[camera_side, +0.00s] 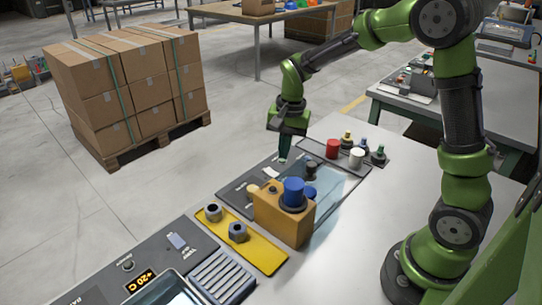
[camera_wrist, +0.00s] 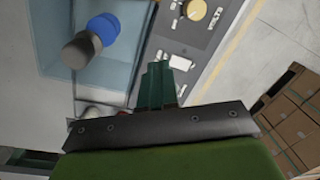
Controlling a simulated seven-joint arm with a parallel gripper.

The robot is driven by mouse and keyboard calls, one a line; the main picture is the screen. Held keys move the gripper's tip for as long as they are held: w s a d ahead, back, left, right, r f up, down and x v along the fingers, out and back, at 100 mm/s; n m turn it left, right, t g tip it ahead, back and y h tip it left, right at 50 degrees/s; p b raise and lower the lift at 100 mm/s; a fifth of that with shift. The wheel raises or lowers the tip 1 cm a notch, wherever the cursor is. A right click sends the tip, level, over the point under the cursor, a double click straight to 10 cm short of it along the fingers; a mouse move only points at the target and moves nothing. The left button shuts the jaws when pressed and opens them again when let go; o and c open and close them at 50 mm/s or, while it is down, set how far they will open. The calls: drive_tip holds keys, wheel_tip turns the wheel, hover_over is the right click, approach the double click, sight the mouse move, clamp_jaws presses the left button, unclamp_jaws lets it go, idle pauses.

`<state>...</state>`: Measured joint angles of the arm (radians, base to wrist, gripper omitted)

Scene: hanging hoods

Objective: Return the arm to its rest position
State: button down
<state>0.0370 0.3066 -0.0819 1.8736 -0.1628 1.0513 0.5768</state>
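My gripper (camera_side: 284,156) points down above the far side of the work table, over the dark panel area. Its green fingers also show in the wrist view (camera_wrist: 156,78), close together with nothing seen between them. The arm rises from its base at the right and bends over the table. In the wrist view a bluish see-through area lies left of the fingers, with a blue round piece (camera_wrist: 104,28) and a grey cylinder (camera_wrist: 78,50) there. The fingers appear clear of both.
A tan block (camera_side: 284,218) carries a blue cylinder (camera_side: 293,190). A yellow plate (camera_side: 262,252) holds two grey ring parts. A tray with a red cylinder (camera_side: 333,148), a white cylinder (camera_side: 357,158) and small bottles stands close right of my gripper. Stacked cartons (camera_side: 133,83) stand on the floor.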

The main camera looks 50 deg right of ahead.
drive_tip(key=s+a+r+n+t, duration=0.3)
drive_tip(key=s+r, duration=0.3)
drive_tip(key=s, duration=0.2)
drive_tip(key=s+a+r+n+t+y, duration=0.1)
drive_tip(key=s+a+r+n+t, duration=0.2)
drive_tip(key=s+r+n, duration=0.2)
drive_tip(key=s+r, duration=0.1)
drive_tip(key=s, duration=0.2)
drive_tip(key=shift+s+r, duration=0.25)
drive_tip(key=shift+s, duration=0.15)
drive_tip(key=shift+a, duration=0.1)
